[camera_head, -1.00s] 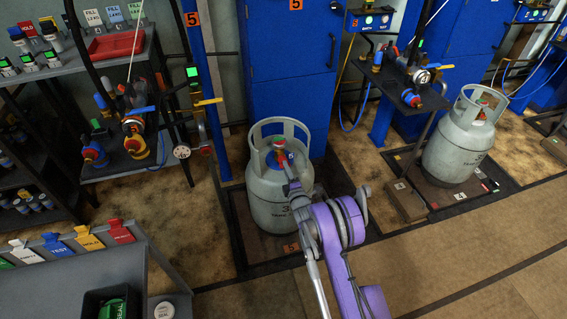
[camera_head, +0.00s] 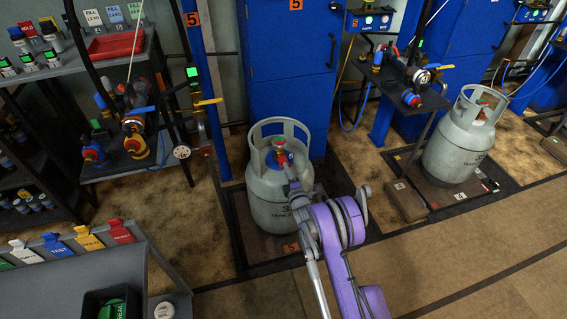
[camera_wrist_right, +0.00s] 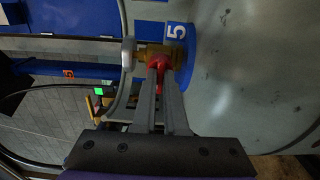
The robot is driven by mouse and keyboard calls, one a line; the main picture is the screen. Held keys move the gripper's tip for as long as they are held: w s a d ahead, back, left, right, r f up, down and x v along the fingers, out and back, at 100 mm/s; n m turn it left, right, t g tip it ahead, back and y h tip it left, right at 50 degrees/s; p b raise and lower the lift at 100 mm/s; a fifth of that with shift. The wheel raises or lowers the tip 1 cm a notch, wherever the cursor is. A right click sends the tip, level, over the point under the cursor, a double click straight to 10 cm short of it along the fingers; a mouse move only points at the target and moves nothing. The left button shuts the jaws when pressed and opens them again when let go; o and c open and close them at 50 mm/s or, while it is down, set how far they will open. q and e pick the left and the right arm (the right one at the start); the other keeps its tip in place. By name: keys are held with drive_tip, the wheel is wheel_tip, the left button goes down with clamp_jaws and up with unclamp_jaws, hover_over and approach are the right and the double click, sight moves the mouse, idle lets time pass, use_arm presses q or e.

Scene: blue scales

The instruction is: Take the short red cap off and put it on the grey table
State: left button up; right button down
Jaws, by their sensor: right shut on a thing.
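A grey gas cylinder (camera_head: 265,204) stands upright on the scale in the middle of the head view. Its valve inside the collar carries a short red cap (camera_head: 281,143). In the right wrist view the red cap (camera_wrist_right: 158,63) is at the brass valve (camera_wrist_right: 152,54), beside a blue disc marked 5 (camera_wrist_right: 183,42). My right gripper (camera_wrist_right: 161,75) is shut on the red cap, which is partly hidden by the fingers. In the head view the right gripper (camera_head: 291,172) reaches into the collar. The grey table (camera_head: 50,292) is at the lower left. My left gripper is not in view.
The grey table holds a row of coloured tags (camera_head: 88,238), a black bin (camera_head: 108,300) with green things and a white round piece (camera_head: 165,311). A second cylinder (camera_head: 459,147) stands at the right. The cylinder's collar (camera_head: 257,128) surrounds the valve closely.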

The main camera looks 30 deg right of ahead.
idle(0.6)
drive_tip(key=shift+n+b, duration=0.65)
drive_tip(key=shift+n, duration=1.05)
drive_tip(key=shift+n, duration=0.5)
drive_tip(key=shift+s+n, duration=0.1)
drive_tip(key=shift+n, duration=1.1)
drive_tip(key=n, duration=0.2)
drive_tip(key=shift+n, duration=0.7)
